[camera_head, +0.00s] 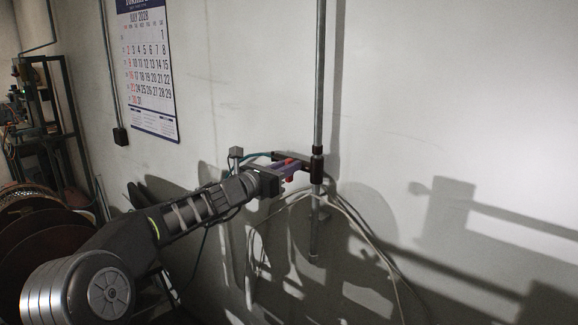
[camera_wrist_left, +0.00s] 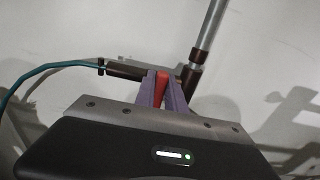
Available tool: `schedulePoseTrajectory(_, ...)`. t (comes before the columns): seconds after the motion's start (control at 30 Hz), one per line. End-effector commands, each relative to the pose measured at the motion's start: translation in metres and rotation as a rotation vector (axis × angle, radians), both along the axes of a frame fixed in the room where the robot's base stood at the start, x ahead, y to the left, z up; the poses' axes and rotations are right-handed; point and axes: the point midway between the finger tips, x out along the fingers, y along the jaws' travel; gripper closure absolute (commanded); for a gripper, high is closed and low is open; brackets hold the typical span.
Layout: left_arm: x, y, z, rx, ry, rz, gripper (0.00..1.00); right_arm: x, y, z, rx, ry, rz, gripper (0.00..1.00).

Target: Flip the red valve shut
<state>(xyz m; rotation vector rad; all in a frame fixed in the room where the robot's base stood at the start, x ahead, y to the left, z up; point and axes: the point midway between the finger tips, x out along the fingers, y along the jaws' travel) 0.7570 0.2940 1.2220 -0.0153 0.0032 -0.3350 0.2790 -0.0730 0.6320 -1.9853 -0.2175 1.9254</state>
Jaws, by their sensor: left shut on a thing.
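The red valve handle (camera_wrist_left: 161,87) shows as a narrow red strip between purple fingers in the left wrist view. In the head view a bit of the red valve (camera_head: 291,162) shows beside the dark pipe fitting on the wall. My left gripper (camera_head: 288,170) reaches in from the left and is shut on the red handle. Its fingers also show in the left wrist view (camera_wrist_left: 162,92). The dark brown valve pipe (camera_wrist_left: 125,72) runs behind the fingers to a fitting on the upright pipe. The fingers hide part of the valve body. My right gripper is not in view.
A grey vertical pipe (camera_head: 319,80) runs up the wall by the valve. A teal hose (camera_wrist_left: 50,68) joins the valve pipe's left end. Loose cables (camera_head: 365,230) hang below. A calendar (camera_head: 146,65) hangs at upper left; a shelf (camera_head: 45,110) and round reels stand far left.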

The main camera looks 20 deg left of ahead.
Motion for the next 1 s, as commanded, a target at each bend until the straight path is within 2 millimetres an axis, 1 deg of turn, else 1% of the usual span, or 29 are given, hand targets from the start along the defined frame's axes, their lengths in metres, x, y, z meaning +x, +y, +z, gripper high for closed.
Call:
schedulePoseTrajectory(0.03,0.0,0.0,0.0,-0.003,0.0,0.0,1.0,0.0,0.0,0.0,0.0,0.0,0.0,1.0)
schedulePoseTrajectory(0.07,0.0,0.0,0.0,-0.003,0.0,0.0,0.85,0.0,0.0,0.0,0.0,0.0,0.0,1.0)
schedulePoseTrajectory(0.3,0.0,0.0,0.0,-0.001,0.0,0.0,0.65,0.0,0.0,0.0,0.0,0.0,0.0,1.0)
schedulePoseTrajectory(0.33,0.0,0.0,0.0,0.0,0.0,0.0,0.64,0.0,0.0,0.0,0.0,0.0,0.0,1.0)
schedulePoseTrajectory(0.57,0.0,0.0,0.0,0.0,0.0,0.0,0.64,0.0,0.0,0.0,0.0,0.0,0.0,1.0)
schedulePoseTrajectory(0.67,-0.004,0.002,-0.001,0.001,0.0,0.001,0.64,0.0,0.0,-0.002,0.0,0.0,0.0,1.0)
schedulePoseTrajectory(0.77,-0.013,0.005,-0.001,0.001,-0.001,0.002,0.64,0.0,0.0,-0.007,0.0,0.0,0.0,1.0)
schedulePoseTrajectory(1.0,-0.05,0.018,-0.002,0.002,-0.002,0.003,0.64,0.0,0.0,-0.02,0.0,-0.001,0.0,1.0)
